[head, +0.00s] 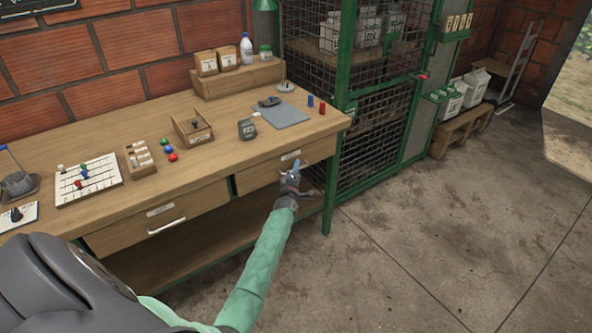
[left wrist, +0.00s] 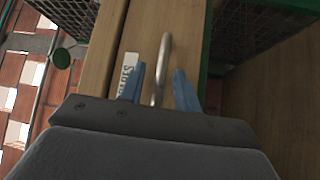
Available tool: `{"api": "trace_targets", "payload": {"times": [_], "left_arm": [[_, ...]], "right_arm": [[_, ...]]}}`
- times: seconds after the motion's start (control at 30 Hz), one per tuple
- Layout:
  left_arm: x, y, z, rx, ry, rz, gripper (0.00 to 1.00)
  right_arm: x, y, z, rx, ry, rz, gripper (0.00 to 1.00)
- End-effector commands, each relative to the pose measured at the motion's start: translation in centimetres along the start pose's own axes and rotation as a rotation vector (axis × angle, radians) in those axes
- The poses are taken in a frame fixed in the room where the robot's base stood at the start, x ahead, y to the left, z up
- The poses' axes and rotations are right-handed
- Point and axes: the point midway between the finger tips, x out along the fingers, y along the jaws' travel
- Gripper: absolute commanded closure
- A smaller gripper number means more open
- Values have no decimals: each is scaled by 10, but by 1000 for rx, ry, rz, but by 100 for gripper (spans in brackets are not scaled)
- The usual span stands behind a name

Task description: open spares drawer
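The spares drawer (head: 258,178) is the right-hand wooden drawer under the workbench top, and its front looks closed in the head view. My left gripper (head: 290,178) is at the right part of that drawer front and hides its handle there. In the left wrist view, the label (left wrist: 126,76) ends in letters that read like "SPARES". The metal bar handle (left wrist: 160,72) lies between the two blue fingers of my left gripper (left wrist: 161,88). The fingers are apart, with visible gaps on both sides of the handle. My right gripper is not in view.
A second drawer (head: 158,217) with a bar handle is to the left. The workbench (head: 215,152) carries trays, boxes and small parts. A green-framed mesh cage (head: 372,135) stands close on the right. The concrete floor (head: 430,240) in front is clear.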

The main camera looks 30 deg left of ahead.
Motion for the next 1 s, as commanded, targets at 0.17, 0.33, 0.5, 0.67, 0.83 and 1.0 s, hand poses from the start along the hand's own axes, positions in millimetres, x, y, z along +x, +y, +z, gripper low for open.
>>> {"api": "trace_targets", "payload": {"times": [0.17, 0.33, 0.5, 0.67, 0.83, 1.0], "left_arm": [[1, 0, 0, 0, 0, 0, 68], [1, 0, 0, 0, 0, 0, 83], [1, 0, 0, 0, 0, -1, 100], [0, 0, 0, 0, 0, -1, 100], [-6, 2, 6, 0, -1, -2, 100], [-23, 7, 24, -1, -1, -3, 100]], "right_arm": [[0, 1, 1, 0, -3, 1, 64], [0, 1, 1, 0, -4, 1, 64], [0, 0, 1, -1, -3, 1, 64], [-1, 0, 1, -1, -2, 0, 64], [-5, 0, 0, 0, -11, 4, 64], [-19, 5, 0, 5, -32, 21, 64]]}}
